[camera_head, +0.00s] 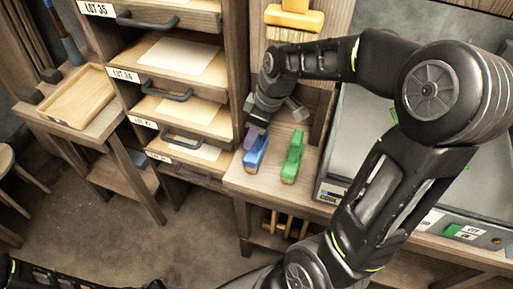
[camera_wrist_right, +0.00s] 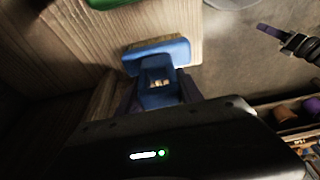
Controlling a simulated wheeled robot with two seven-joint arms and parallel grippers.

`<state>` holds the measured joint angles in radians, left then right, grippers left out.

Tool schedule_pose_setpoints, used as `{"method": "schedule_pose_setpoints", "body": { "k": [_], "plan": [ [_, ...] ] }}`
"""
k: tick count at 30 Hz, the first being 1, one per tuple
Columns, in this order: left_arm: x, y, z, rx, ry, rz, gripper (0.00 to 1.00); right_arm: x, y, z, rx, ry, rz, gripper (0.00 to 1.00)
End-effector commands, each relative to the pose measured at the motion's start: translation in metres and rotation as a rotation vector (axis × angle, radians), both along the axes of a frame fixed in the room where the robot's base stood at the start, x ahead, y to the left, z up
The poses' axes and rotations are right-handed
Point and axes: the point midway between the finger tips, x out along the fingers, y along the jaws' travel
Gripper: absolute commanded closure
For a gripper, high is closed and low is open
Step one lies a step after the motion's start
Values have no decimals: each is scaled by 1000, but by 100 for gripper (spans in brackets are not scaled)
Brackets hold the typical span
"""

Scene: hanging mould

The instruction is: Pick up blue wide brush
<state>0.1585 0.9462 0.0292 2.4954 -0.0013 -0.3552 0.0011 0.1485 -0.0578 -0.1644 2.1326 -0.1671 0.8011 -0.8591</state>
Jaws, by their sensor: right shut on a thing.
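The blue wide brush (camera_head: 257,153) is at the front left of the wooden bench top, beside a green brush (camera_head: 293,158). My right gripper (camera_head: 253,136) reaches down over its back end. In the right wrist view, the blue brush (camera_wrist_right: 160,54) shows its wide head, and my right gripper's fingers (camera_wrist_right: 158,92) are shut on its narrower part. The brush appears low at the bench top; I cannot tell whether it touches it. My left gripper (camera_wrist_right: 272,34) shows small at the right wrist view's right edge, over the floor; its opening is unclear.
A grey box-like unit (camera_head: 350,150) stands right of the brushes. A rack of drawers (camera_head: 180,85) is to the left, with an empty wooden tray (camera_head: 72,117) on a side table beyond. A yellow-handled tool (camera_head: 293,18) is behind my right arm. Floor in front is open.

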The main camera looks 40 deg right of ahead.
Motion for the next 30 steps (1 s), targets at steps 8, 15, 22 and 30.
{"method": "schedule_pose_setpoints", "body": {
  "k": [8,15,22,30],
  "plan": [
    [0,0,0,0,0,0,64,0,0,0,0,0,0,100],
    [0,0,0,0,0,0,64,0,0,0,0,-1,0,100],
    [0,0,0,0,0,0,64,0,0,2,0,-1,0,100],
    [0,0,-4,0,0,0,64,1,0,22,-1,-4,-1,100]
  ]
}}
